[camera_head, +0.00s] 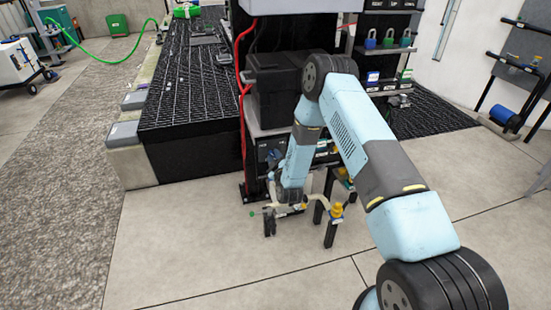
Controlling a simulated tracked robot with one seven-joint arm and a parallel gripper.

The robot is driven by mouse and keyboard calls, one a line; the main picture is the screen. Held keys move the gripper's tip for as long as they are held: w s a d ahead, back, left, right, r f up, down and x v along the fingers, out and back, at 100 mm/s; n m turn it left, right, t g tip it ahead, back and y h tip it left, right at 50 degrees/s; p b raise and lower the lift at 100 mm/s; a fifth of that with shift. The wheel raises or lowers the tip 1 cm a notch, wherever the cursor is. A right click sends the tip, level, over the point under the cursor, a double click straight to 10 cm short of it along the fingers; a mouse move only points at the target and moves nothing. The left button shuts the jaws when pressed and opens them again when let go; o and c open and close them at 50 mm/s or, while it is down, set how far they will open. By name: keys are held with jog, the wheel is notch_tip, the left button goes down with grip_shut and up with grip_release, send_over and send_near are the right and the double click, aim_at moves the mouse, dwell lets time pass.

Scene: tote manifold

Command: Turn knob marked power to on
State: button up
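A dark panel (264,149) with small pale markings sits low on the black rack, just left of my forearm. The markings are too small to read, so I cannot pick out the knob marked power or its setting. My arm reaches down in front of the rack and hides part of the panel. My gripper (274,214) is low, below the panel and close to a pale pipe frame. Its fingers are small and dark, and I cannot tell whether they are open or shut, or whether they touch anything.
A pipe frame with a yellow-topped valve (336,210) stands beside my gripper. Red cables (241,100) run down the rack's left side. A black grated platform (190,100) lies behind left. Padlocks (388,40) hang at upper right. Concrete floor (190,255) is clear at front left.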

grip_shut()
jog(key=shift+d, duration=0.1)
